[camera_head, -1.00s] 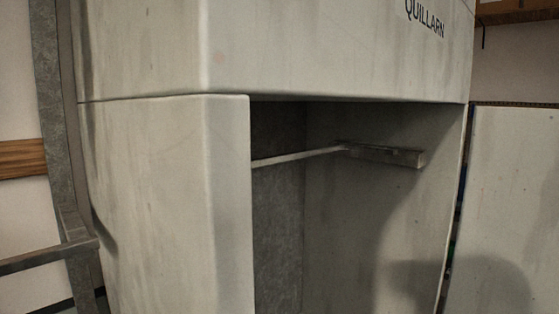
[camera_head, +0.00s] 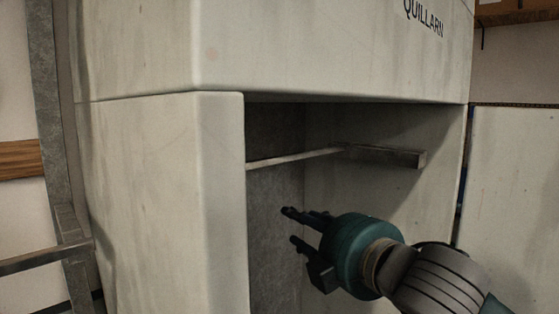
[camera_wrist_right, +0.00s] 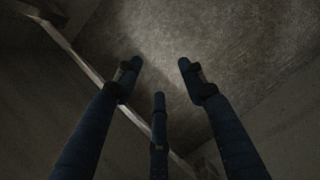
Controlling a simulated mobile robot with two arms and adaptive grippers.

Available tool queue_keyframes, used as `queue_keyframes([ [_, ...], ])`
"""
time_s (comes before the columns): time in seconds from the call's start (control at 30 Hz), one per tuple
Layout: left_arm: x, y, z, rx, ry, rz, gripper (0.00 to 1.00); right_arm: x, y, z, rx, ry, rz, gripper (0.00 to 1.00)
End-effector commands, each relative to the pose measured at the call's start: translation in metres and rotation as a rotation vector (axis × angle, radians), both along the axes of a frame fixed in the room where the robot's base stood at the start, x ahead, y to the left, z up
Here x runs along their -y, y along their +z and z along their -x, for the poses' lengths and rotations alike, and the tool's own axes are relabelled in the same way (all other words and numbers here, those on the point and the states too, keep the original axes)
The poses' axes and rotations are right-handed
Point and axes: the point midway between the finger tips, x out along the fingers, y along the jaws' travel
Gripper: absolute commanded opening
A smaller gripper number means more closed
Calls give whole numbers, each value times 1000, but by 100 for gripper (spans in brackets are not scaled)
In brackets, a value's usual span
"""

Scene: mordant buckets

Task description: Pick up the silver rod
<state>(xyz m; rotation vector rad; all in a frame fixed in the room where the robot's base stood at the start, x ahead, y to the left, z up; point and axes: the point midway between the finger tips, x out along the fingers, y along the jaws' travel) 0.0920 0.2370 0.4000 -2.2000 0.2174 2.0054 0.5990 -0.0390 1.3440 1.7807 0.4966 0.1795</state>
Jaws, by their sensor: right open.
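The silver rod (camera_head: 295,157) is a thin, pale bar. It runs across the upper part of the open recess in the white cabinet and meets a metal bracket (camera_head: 390,157) on the right inner wall. Its left end is hidden behind the cabinet's front edge. My right gripper (camera_head: 291,225), with dark fingers on a teal body, is open and empty, below the rod in the head view. In the right wrist view the rod (camera_wrist_right: 72,48) crosses diagonally behind the three spread fingers (camera_wrist_right: 158,75), not touching them as far as I can tell. My left gripper is out of view.
The white cabinet's left front panel (camera_head: 150,200) and overhanging upper part (camera_head: 320,50) frame the recess. A grey metal frame (camera_head: 65,230) stands at the left. A white panel (camera_head: 515,200) stands at the right. The recess below the rod looks clear apart from my arm.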

Motion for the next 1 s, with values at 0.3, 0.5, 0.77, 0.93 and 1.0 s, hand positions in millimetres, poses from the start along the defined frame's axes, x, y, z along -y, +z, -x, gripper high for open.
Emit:
queue_keyframes([
  [0.3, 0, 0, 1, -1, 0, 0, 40, 0, 97, 18, 224, 18, 178, 41],
  [0.5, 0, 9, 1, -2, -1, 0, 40, -10, 106, 1, 237, 19, 192, 41],
  [0.77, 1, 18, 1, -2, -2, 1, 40, -23, 105, -29, 239, 19, 192, 41],
  [0.93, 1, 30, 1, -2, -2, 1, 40, -29, 109, -43, 238, 19, 192, 41],
  [1.0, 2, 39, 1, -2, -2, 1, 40, -34, 112, -54, 236, 18, 193, 41],
])
